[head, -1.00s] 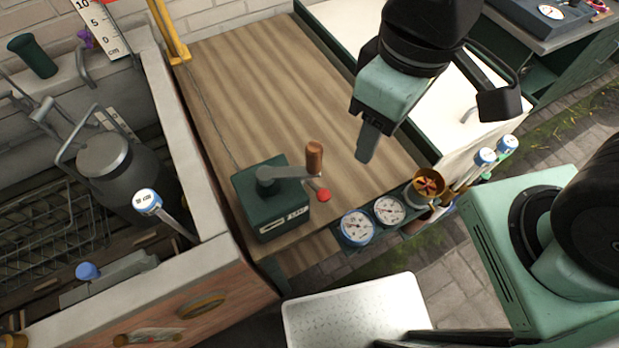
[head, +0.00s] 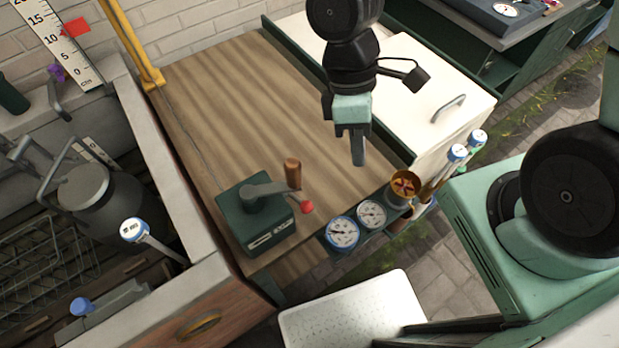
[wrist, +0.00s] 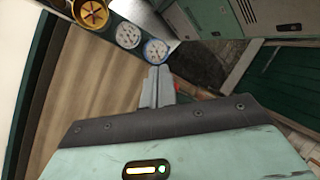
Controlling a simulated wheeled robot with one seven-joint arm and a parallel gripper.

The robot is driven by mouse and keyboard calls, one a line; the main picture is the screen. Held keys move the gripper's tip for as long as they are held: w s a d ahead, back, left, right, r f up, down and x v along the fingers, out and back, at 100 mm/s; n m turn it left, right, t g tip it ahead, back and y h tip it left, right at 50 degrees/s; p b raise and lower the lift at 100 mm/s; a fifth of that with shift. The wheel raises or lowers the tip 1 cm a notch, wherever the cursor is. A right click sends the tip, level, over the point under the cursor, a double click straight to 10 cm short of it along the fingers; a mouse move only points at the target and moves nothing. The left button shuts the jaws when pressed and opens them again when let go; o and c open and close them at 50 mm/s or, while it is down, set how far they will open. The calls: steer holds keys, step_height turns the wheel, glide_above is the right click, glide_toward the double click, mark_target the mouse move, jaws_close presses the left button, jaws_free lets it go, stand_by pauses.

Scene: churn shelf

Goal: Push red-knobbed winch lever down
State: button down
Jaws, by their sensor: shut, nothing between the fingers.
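The winch is a dark green box (head: 240,222) on the front edge of the wooden bench top. A grey crank with an upright brown wooden handle (head: 292,173) sits on its top. The lever's red knob (head: 307,207) sticks out at the box's right side, and its shaft is mostly hidden. My gripper (head: 358,162) is shut and empty, pointing down above the bench, to the right of and beyond the red knob, apart from it. In the wrist view my shut fingers (wrist: 158,80) show, with a small bit of red just right of them.
Two round gauges (head: 344,232) and a brass cup (head: 404,186) line the bench's front edge, right of the winch. Bottle-like items with blue-white tops (head: 457,153) stand further right. A stone trough with a grey churn (head: 85,190) is at left. The bench behind the winch is clear.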

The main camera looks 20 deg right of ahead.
steer(key=w+a+f+n+g+y+p, duration=0.1)
steer(key=w+f+n+g+y+p, duration=0.1)
steer(key=w+n+y, duration=0.4)
steer(key=shift+w+f+y+p, duration=0.3)
steer(key=shift+f+y+p, duration=0.6)
steer(key=shift+f+y, duration=0.5)
steer(key=shift+s+a+r, duration=0.1)
steer(key=shift+a+r, duration=0.05)
steer(key=p+x, duration=0.4)
steer(key=x, duration=0.6)
